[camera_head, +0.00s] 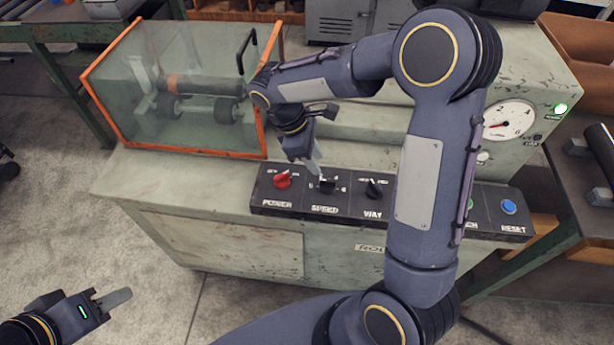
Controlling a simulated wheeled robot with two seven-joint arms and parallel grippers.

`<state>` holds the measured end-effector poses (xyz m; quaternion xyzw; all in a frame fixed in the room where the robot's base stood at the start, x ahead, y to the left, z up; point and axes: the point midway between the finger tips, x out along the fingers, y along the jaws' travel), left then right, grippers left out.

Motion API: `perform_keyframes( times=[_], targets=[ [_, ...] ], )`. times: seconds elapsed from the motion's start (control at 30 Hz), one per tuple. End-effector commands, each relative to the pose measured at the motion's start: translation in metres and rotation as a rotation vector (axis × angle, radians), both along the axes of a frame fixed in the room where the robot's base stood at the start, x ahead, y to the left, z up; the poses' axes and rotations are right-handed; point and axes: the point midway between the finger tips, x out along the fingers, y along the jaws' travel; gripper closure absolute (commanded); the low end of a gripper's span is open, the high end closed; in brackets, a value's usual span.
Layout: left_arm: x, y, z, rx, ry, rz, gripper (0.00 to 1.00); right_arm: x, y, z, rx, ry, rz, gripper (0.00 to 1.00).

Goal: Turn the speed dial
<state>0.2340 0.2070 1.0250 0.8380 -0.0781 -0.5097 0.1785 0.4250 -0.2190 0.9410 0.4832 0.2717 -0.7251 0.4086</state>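The black speed dial (327,187) sits on the dark control panel (298,204) above the word SPEED. My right gripper (316,172) points down at it, with its grey fingertips just above or touching the dial's top; I cannot tell which. The fingers overlap in this view, so their gap and any hold on the dial are hidden. My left gripper (124,297) is at the lower left, over the floor and away from the panel. Its fingers also overlap, and nothing shows at their tips.
A red power knob (282,180) is left of the dial, and a black way knob (374,189) is right of it. A blue reset button (508,207) is at the panel's right end. A clear orange-framed guard (135,95) stands behind left. My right arm hides part of the panel.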

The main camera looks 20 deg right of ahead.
Motion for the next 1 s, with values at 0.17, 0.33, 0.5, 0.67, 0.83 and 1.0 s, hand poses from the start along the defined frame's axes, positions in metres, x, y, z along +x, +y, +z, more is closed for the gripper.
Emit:
perform_keyframes(
  times=[0.17,0.33,0.5,0.67,0.83,1.0],
  targets=[
    [0.0,0.0,0.001,0.0,0.0,0.0,0.64,-0.006,-0.009,-0.024,0.0,0.005,-0.003,0.67],
    [0.0,0.0,0.002,0.0,0.0,0.0,0.64,-0.012,-0.018,-0.049,0.001,0.004,-0.004,0.67],
    [0.0,0.0,0.002,0.0,0.0,0.0,0.64,-0.015,-0.024,-0.064,0.001,0.001,-0.005,0.67],
    [0.0,0.0,0.002,0.0,0.0,0.0,0.64,-0.016,-0.025,-0.068,0.002,0.0,-0.004,0.67],
    [0.0,0.0,0.002,0.0,0.0,0.0,0.64,-0.016,-0.024,-0.068,0.002,-0.001,-0.004,0.67],
    [0.0,0.0,0.002,0.0,0.0,0.0,0.64,-0.016,-0.024,-0.068,0.002,-0.001,-0.004,0.9]
  ],
)
